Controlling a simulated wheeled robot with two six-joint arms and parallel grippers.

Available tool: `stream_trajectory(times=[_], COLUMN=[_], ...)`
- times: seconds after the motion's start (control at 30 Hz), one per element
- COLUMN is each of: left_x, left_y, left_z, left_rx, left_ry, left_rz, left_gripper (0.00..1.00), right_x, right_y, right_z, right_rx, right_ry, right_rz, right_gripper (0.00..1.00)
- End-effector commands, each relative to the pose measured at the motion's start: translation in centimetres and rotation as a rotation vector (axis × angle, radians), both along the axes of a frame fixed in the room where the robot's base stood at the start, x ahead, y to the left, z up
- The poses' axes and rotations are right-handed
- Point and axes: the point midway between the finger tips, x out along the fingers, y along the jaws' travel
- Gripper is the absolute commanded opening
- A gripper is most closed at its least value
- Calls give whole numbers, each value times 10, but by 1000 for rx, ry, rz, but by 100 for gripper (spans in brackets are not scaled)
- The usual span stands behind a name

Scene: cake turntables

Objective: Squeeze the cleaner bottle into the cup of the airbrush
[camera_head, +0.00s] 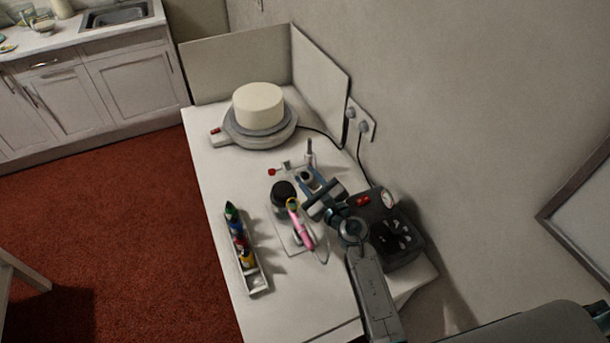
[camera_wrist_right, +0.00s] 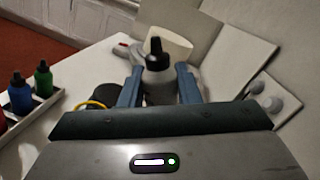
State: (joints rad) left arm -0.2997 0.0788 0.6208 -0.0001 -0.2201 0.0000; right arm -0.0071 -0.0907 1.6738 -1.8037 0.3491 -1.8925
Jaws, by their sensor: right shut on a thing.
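My right gripper (camera_head: 310,180) is shut on the cleaner bottle, a pale bottle with a black pointed cap. In the right wrist view the bottle (camera_wrist_right: 158,84) stands upright between the two blue fingers (camera_wrist_right: 160,88). In the head view mostly its dark top shows between the fingers. The pink airbrush (camera_head: 303,235) rests tilted in front of the gripper, to its lower left, with a yellow ring at its upper end. Its cup is too small to make out. The held bottle is apart from the airbrush. My left gripper is in neither view.
A black-lidded jar (camera_head: 283,192) stands beside the airbrush. A white rack (camera_head: 259,281) holds several colour bottles at left. A dark compressor (camera_head: 400,245) with a gauge is at right. A white cake (camera_head: 258,106) sits on a turntable (camera_head: 232,133) at the back, near wall panels.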

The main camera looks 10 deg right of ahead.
Motion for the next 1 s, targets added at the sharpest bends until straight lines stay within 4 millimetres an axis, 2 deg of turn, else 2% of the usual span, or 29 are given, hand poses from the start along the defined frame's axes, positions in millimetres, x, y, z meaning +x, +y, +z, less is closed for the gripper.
stream_trajectory(times=[0.03,0.1,0.5,1.0], left_x=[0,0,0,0], left_y=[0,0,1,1], left_z=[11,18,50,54], left_rx=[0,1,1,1], left_ry=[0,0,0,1], left_rz=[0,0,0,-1], left_gripper=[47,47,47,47], right_x=[1,2,9,10], right_y=[-2,-4,-15,-17], right_z=[6,8,12,11], right_rx=[46,112,399,465], right_ry=[17,40,138,160], right_rz=[-17,-41,-143,-165], right_gripper=[19,19,19,19])
